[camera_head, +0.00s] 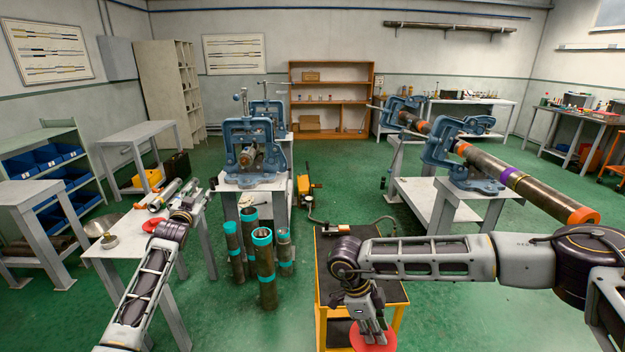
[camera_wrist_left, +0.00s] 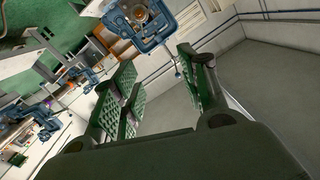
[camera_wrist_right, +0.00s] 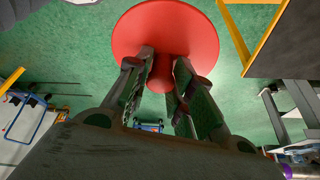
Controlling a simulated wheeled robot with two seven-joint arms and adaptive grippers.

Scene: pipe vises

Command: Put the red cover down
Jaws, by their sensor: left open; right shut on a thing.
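A red round cover (camera_head: 372,340) is in my right gripper (camera_head: 370,326), low in front of me at the near edge of the yellow-framed cart (camera_head: 400,290). In the right wrist view the cover is a flat red disc (camera_wrist_right: 190,25), with the right gripper's fingers (camera_wrist_right: 163,68) shut on its stub. Green floor shows around the disc there. My left gripper (camera_head: 208,190) is open above the right side of the left grey table (camera_head: 115,238); in the left wrist view its green-padded fingers (camera_wrist_left: 160,80) are apart and empty.
A second red disc (camera_head: 153,225) lies on the left table, partly beside my left arm. Several teal-banded pipes (camera_head: 265,265) stand on the floor between table and cart. A blue vise (camera_head: 250,150) stands behind them; a long pipe (camera_head: 530,188) lies in vises at right.

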